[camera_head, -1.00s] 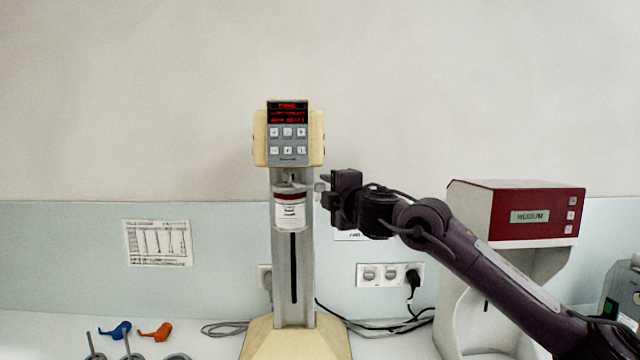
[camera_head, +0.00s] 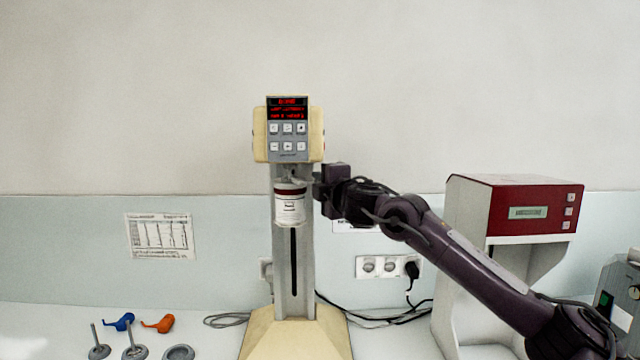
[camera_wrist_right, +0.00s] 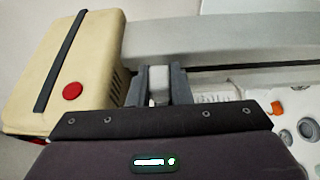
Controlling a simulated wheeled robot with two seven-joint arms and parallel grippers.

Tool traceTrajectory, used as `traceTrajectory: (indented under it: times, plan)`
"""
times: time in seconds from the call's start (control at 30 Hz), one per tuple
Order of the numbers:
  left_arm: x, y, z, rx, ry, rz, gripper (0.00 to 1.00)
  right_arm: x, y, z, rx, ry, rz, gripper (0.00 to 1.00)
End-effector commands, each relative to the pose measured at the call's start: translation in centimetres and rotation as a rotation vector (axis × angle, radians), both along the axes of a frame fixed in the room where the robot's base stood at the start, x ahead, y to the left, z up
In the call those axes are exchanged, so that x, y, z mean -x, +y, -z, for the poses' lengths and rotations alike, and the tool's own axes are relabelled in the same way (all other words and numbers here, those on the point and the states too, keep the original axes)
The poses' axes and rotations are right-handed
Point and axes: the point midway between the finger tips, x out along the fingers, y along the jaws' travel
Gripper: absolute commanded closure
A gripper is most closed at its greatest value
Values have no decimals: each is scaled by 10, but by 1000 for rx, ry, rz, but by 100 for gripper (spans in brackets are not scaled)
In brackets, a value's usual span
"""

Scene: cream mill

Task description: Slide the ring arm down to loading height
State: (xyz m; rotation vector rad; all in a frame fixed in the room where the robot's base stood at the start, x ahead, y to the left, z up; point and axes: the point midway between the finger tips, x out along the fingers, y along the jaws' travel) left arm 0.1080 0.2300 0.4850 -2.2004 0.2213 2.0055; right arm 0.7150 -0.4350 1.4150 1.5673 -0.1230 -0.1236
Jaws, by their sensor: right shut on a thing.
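The cream mill (camera_head: 261,136) stands on the bench in the middle of the head view, with a grey slotted column (camera_head: 308,262). A jar (camera_head: 289,210) with a white label and dark red band hangs in front of the column, high up below the control head. My right gripper (camera_head: 317,186) is at the column's right side. In the right wrist view it is shut on the pale grey end of the ring arm (camera_wrist_right: 158,78), which sits between both fingers. The rest of the ring arm is mostly hidden. My left gripper is not in view.
A red and white machine (camera_head: 515,205) stands at the right, behind my right arm. Blue (camera_head: 121,321) and orange (camera_head: 158,324) pieces and grey stemmed parts (camera_head: 134,351) lie at the front left. Black cables (camera_head: 385,317) run behind the mill. The column slot below the jar is clear.

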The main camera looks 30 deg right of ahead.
Motion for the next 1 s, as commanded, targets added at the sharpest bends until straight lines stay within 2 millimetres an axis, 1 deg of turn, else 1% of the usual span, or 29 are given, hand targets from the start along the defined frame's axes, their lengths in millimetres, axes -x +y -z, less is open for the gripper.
traceTrajectory:
  times: [0.2,0.27,0.4,0.47,0.73,0.77,0.8,0.9,0.93,1.0]
  plan:
    - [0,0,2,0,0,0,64,0,0,3,0,0,0,100]
    - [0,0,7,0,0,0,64,0,0,8,0,1,0,100]
    - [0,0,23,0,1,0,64,0,0,25,-1,2,0,100]
    - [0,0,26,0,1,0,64,0,0,29,-1,2,1,100]
    - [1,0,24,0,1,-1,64,0,0,26,0,2,1,100]
    - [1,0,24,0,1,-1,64,0,0,26,0,1,1,81]
    - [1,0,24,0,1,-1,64,0,0,26,0,1,1,75]
    - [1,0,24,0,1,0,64,0,0,25,0,1,1,62]
    - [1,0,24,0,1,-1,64,0,0,25,0,1,1,60]
    - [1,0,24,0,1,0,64,0,0,25,0,0,1,60]
